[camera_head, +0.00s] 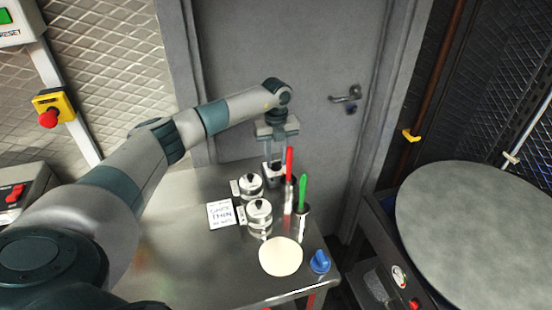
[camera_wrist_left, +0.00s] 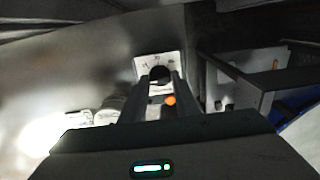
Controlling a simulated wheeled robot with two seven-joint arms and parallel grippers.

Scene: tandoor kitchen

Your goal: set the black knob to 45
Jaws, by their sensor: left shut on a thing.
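The black knob (camera_wrist_left: 160,73) sits on a white dial plate (camera_wrist_left: 145,66) with small marks in the left wrist view. The marks are too small to read, and the fingers hide part of the plate. My left gripper (camera_wrist_left: 160,82) is shut on the knob, one finger on each side. In the head view my left gripper (camera_head: 275,158) reaches down at the far end of the steel table (camera_head: 165,255), over a small dark-and-white unit, and the knob is hidden there. My right gripper is not in view.
Close to the left gripper stand a red-handled tool (camera_head: 289,165) and a green-handled tool (camera_head: 303,190) in holders. Two lidded tins (camera_head: 260,213), a note card (camera_head: 221,214), a flat dough disc (camera_head: 281,256) and a blue knob (camera_head: 320,261) are nearer. A grey door (camera_head: 285,60) stands behind.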

